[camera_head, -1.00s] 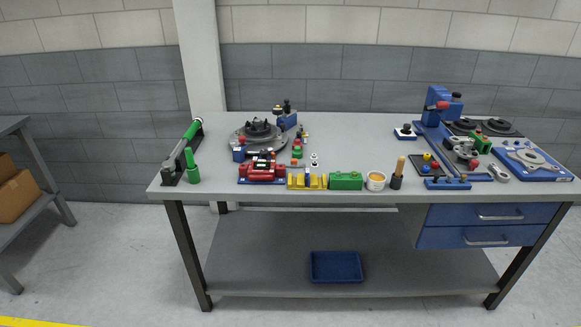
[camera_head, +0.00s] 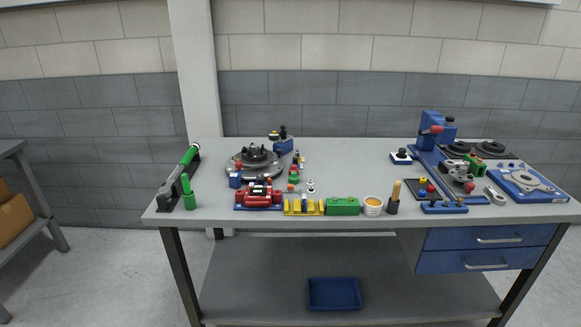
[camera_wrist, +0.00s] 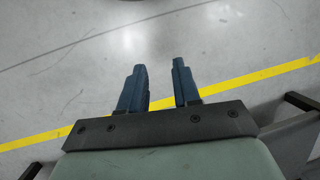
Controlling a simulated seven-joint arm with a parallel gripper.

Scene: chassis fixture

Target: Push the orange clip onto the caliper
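The likely caliper is a red block-like part (camera_head: 258,195) on a blue base, near the front edge of the bench left of centre in the head view. A small orange piece (camera_head: 292,188) lies on the bench just right of it. It may be the orange clip, but it is too small to be sure. My gripper (camera_wrist: 158,66) shows only in the wrist view. Its two blue fingers are apart with nothing between them. They are over the bare floor, away from the bench parts.
A yellow holder (camera_head: 304,208), a green block (camera_head: 343,207) and a white cup (camera_head: 373,206) line the front edge. A disc hub (camera_head: 256,161) stands behind the red part. Blue fixtures (camera_head: 437,127) fill the right. The bench's middle back is clear. A blue bin (camera_head: 334,294) sits on the lower shelf.

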